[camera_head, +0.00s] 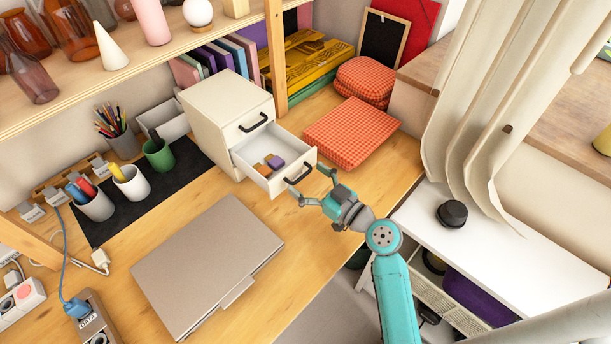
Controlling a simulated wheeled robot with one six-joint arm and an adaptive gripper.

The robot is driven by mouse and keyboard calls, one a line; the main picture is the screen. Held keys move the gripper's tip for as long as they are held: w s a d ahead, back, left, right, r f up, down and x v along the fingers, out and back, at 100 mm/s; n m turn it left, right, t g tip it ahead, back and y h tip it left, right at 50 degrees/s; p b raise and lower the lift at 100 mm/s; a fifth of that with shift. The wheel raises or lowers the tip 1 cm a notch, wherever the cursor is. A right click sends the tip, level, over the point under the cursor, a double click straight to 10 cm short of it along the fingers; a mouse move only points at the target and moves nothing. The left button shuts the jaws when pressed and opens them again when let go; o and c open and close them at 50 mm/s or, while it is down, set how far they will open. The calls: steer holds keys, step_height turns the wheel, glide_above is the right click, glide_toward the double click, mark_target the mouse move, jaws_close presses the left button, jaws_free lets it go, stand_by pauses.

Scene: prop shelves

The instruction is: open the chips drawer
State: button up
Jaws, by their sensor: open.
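A small white two-drawer cabinet (205,105) stands on the wooden desk. Its lower drawer (298,157) is pulled out toward the front right and shows its inside. A purple block (276,161) and brownish pieces (262,169) lie in it. The black handle (298,175) is on the drawer's front. The upper drawer (250,130) is shut, with its own black handle. No label marking the chips drawer can be read. My gripper (311,184) is open and empty just in front of the lower handle, its fingers spread. I cannot tell whether a finger touches the handle.
A closed grey laptop (208,268) lies left of my gripper. Cups (131,182) stand on a black mat at left. A white surface (480,240) with a black knob lies right of my arm.

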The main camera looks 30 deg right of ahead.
steer(key=v, duration=1.1)
stand_by(0.4)
